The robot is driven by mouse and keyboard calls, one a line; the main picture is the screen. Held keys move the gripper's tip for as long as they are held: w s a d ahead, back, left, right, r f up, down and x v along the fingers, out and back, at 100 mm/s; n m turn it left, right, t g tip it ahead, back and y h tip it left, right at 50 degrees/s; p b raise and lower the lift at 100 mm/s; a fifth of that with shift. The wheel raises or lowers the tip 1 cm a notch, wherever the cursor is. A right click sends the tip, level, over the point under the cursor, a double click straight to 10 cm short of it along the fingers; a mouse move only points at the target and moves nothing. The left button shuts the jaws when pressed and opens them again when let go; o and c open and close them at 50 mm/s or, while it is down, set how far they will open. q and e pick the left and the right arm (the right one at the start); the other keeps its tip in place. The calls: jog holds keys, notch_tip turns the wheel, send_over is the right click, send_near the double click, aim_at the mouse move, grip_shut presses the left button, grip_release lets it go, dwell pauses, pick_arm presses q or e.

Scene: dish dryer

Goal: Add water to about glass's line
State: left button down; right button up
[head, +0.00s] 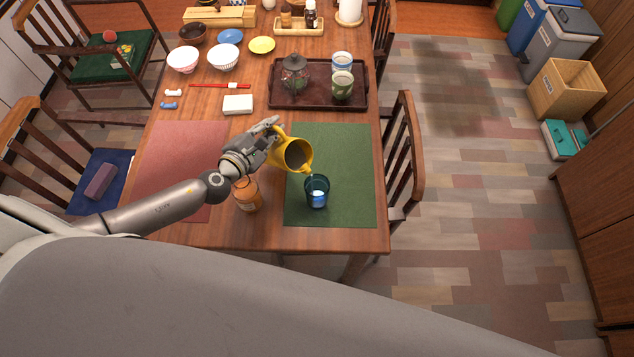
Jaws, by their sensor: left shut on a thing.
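My left gripper (268,133) is shut on a yellow pitcher (277,155), near its handle side. The pitcher is tilted to the right, with its open mouth facing me and its spout just above and beside the rim of a blue-teal glass (317,188). The glass stands upright on the green mat (350,200). Something pale blue shows low in the glass. The line on the glass and the exact water level are too small to tell. I cannot clearly see a stream from the spout. My right gripper is not in view.
An orange jar (247,195) stands close below my left wrist. A red mat (170,160) lies to the left. A dark tray (310,103) holds a glass pot and two cups. Bowls (183,60) and small plates stand at the back. The green mat's right part is clear.

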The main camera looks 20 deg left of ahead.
pick_arm(q)
jog(key=shift+s+d+r+m+t+p, duration=0.15)
jog(key=shift+d+r+m+p, duration=0.15)
jog(key=shift+r, duration=0.3)
jog(key=shift+s+d+r+m+t+p, duration=0.1)
jog(key=shift+d+r+m+t+p, duration=0.15)
jog(key=shift+r, duration=0.3)
dwell(1.8)
